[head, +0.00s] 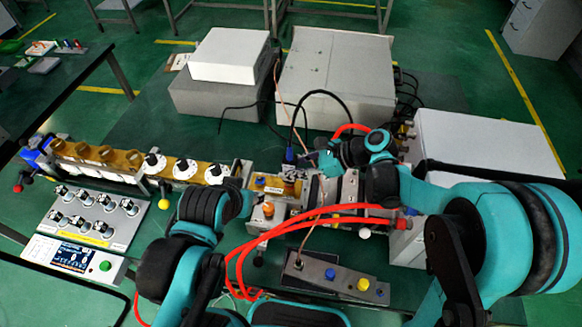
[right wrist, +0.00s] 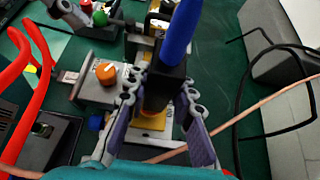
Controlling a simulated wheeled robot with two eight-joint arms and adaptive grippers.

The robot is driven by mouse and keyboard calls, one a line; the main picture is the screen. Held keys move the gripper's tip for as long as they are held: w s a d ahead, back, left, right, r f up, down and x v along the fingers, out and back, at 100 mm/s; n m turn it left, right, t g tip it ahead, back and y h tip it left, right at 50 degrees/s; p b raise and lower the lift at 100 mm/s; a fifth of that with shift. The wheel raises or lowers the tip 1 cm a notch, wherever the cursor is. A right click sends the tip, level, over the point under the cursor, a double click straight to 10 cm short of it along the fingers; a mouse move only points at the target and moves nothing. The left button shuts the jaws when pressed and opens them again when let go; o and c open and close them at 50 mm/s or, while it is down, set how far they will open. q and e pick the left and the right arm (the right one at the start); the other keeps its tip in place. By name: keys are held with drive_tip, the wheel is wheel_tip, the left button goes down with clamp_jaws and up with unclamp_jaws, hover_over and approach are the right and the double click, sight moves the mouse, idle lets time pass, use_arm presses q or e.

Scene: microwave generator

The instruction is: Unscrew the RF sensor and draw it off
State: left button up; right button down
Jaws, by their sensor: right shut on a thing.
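The RF sensor appears to be the black block with a blue upper part (right wrist: 180,38) in the right wrist view. In the head view its blue part (head: 289,155) shows above the brass-coloured section of the waveguide line. My right gripper (right wrist: 163,103) is shut on it, with one finger on each side of the black block. Its lower end, above an orange-yellow part, is largely hidden, so I cannot tell whether it is seated or free. In the head view my right gripper (head: 308,161) reaches in from the right. My left gripper (head: 242,198) is beside the line; its fingers are not clear.
An orange knob (right wrist: 106,73) sits close left of the right fingers. Red hoses (head: 300,222) loop in front of the line. A black cable (head: 335,98) and a copper-coloured cable (head: 278,85) run behind. White and grey boxes (head: 228,54) stand at the back.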

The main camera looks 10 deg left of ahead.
sight(293, 158)
drive_tip(key=shift+r, duration=0.2)
idle(0.5)
drive_tip(key=shift+r+p, duration=1.65)
drive_tip(key=shift+r, duration=0.35)
